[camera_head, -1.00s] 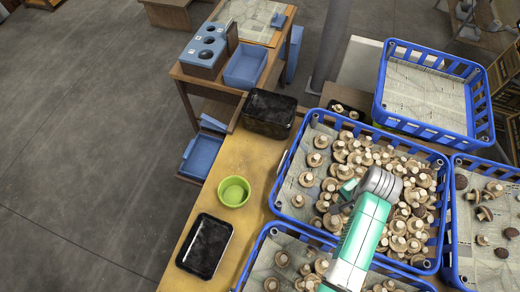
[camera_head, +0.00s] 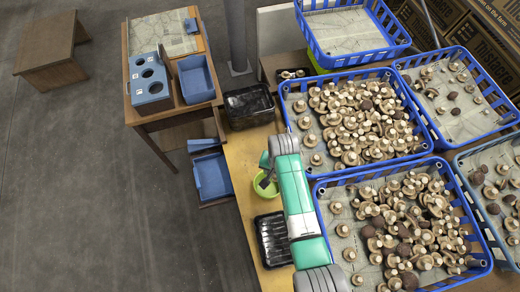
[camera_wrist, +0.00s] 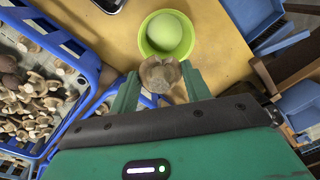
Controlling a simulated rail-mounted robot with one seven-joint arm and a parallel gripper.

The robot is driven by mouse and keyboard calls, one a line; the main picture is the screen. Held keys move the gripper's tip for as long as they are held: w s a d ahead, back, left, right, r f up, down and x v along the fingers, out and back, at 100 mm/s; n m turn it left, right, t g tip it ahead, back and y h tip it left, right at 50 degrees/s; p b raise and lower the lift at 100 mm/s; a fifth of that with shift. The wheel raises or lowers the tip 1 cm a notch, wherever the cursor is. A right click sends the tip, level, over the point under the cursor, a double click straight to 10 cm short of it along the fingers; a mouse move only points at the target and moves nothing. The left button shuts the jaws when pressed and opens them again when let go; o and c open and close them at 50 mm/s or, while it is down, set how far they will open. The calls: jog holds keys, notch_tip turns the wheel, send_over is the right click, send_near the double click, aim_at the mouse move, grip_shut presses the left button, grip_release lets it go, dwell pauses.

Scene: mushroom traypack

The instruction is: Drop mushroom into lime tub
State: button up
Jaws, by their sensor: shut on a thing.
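My gripper (camera_wrist: 160,82) is shut on a brown mushroom (camera_wrist: 160,70), held between its two green fingertips in the wrist view. The lime tub (camera_wrist: 144,40) is just beyond the mushroom in that view, its pale green inside showing. In the head view the lime tub (camera_head: 268,193) stands on the wooden table, partly hidden by my arm and gripper (camera_head: 265,178). The mushroom is hard to make out in the head view. The height of the mushroom above the tub cannot be told.
Blue crates of mushrooms (camera_head: 319,188) fill the table's right side. A black tray (camera_head: 272,240) lies in front of the tub, and a dark container (camera_head: 248,106) stands behind it. A side table with a blue bin (camera_head: 198,82) is at the back left.

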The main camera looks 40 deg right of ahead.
notch_tip(320, 180, down, 6)
jog(key=b, duration=0.5)
jog(key=shift+a+r, duration=0.1)
jog(key=shift+r, duration=0.05)
jog(key=o, duration=0.8)
notch_tip(320, 180, up, 8)
jog(key=shift+s+f+p, duration=0.1)
jog(key=shift+p, duration=0.45)
